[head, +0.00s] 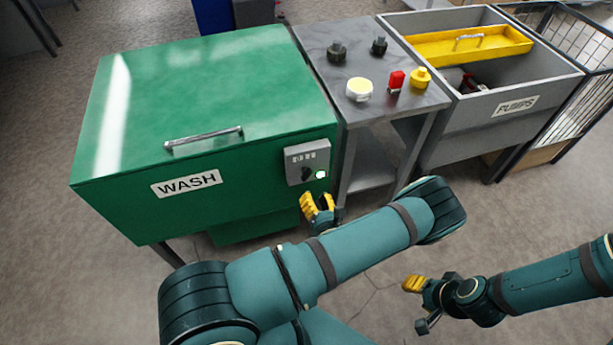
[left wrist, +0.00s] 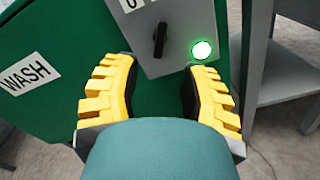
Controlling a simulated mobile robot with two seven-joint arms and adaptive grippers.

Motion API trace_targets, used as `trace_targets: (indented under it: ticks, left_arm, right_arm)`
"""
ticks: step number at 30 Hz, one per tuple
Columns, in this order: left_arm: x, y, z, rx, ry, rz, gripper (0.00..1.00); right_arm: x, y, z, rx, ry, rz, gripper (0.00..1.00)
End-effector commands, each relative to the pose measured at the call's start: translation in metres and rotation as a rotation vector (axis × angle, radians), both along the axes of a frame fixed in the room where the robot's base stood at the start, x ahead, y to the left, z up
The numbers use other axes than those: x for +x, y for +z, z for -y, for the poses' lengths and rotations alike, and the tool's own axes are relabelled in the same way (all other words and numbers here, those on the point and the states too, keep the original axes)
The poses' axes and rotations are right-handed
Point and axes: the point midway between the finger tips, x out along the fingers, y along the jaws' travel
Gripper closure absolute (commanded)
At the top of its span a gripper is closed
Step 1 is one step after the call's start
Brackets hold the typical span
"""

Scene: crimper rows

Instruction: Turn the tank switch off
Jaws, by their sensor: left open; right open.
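The green tank (head: 215,100) marked WASH has a closed lid with a metal handle. A grey switch box (head: 308,162) sits on its front right corner, with a dark knob (head: 307,174) and a lit green-white lamp (head: 320,174). In the left wrist view the knob (left wrist: 160,40) stands about upright, slightly tilted, and the lamp (left wrist: 202,50) glows; the label above is cut off. My left gripper (head: 317,203) is open just below the box; its yellow fingers (left wrist: 155,95) are apart below the knob, not visibly touching it. My right gripper (head: 417,303) is open, low at the right, away from the tank.
A grey metal table (head: 371,111) beside the tank holds black, yellow and red parts. A grey bin (head: 455,133) marked PUMPS, with a yellow tray (head: 500,50), stands further right. A wire cage (head: 590,70) is at the far right. Open floor lies in front.

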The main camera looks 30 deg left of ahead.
Motion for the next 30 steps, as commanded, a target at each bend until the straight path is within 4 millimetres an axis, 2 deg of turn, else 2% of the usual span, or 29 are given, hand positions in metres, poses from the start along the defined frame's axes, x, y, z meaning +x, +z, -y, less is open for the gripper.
trace_targets:
  ticks: [6,12,18,27,28,30]
  left_arm:
    - [0.028,-0.001,-0.034,-0.001,0.004,0.003,0.58]
    - [0.047,-0.001,-0.056,-0.001,0.002,0.001,0.58]
    - [0.056,-0.001,-0.066,-0.002,0.002,-0.001,0.58]
    - [0.057,0.0,-0.068,-0.001,0.002,-0.001,0.58]
    - [0.057,0.0,-0.068,-0.002,0.002,0.0,0.62]
    - [0.057,0.0,-0.067,-0.001,0.002,-0.001,0.86]
  right_arm:
    - [0.002,-0.008,0.0,0.0,-0.001,0.004,0.53]
    - [0.003,-0.013,0.0,-0.002,-0.001,0.006,0.53]
    - [0.003,-0.015,0.001,-0.002,-0.002,0.008,0.53]
    - [0.003,-0.015,0.001,-0.002,-0.002,0.008,0.53]
    - [0.003,-0.015,0.001,-0.002,-0.002,0.008,0.53]
    - [0.003,-0.015,0.001,-0.002,-0.002,0.008,0.53]
